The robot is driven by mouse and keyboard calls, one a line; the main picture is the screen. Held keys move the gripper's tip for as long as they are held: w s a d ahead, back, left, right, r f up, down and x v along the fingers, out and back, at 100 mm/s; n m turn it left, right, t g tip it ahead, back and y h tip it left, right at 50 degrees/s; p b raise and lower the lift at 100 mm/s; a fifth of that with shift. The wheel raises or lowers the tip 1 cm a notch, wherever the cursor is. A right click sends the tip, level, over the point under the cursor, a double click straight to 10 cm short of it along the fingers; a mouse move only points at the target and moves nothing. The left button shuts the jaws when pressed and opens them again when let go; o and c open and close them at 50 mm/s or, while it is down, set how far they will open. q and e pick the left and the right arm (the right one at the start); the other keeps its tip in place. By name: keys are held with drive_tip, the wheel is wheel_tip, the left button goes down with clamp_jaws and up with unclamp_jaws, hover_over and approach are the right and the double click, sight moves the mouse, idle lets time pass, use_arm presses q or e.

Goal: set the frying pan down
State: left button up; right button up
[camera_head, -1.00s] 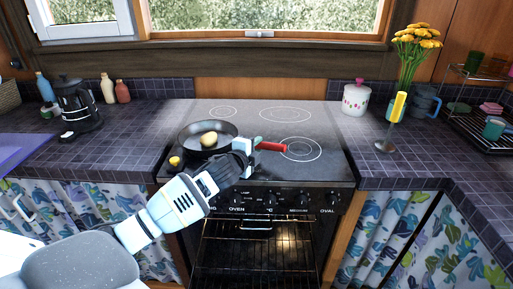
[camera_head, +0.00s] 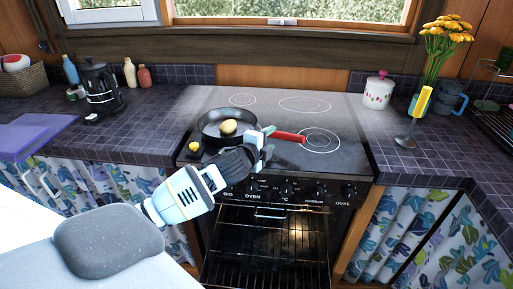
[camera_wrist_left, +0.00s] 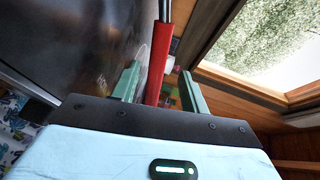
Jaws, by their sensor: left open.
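The black frying pan (camera_head: 211,131) rests on the left front of the stove top (camera_head: 347,160), with a yellow potato-like item (camera_head: 228,127) in it. Its red handle (camera_head: 290,137) points right. My left gripper (camera_head: 266,143) is at the handle. In the left wrist view the red handle (camera_wrist_left: 160,62) runs between the two green fingers of my left gripper (camera_wrist_left: 158,88), which stand apart with gaps beside the handle. My right gripper is not in view.
A small yellow item (camera_head: 194,146) lies left of the pan on the stove. The oven (camera_head: 268,240) below shows a rack. A coffee press (camera_head: 101,90) stands on the left counter; a white pot (camera_head: 378,92) and flower vase (camera_head: 428,92) stand right. The stove's right side is clear.

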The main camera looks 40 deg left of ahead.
use_arm(q)
drive_tip(key=s+r, duration=0.1)
drive_tip(key=s, duration=0.7)
drive_tip(key=shift+d+r, duration=0.2)
drive_tip(key=shift+d, duration=0.2)
drive_tip(key=s+d+f+n+g+h, duration=0.1)
drive_tip(key=s+d+f+n+g, duration=0.3)
drive_tip(key=s+f, duration=0.6)
drive_tip(key=s+d+f+n+g+h, duration=0.15)
drive_tip(key=s+d+f, duration=0.5)
drive_tip(key=f, duration=0.65)
drive_tip(key=s+d+f+n+g, duration=0.1)
drive_tip(key=s+d+f+n, duration=0.1)
drive_tip(key=s, duration=0.6)
drive_tip(key=s+d+f+n+g, duration=0.1)
drive_tip(key=s+d+f+n, duration=0.2)
drive_tip(key=s, duration=0.5)
drive_tip(key=s+d+f+n+g+h, duration=0.1)
drive_tip(key=s+d+f+n, duration=0.2)
drive_tip(key=s, duration=0.5)
drive_tip(key=shift+f+n, duration=0.35)
drive_tip(key=shift+f, duration=0.35)
drive_tip(key=shift+s+a, duration=0.1)
drive_tip(key=shift+s, duration=0.1)
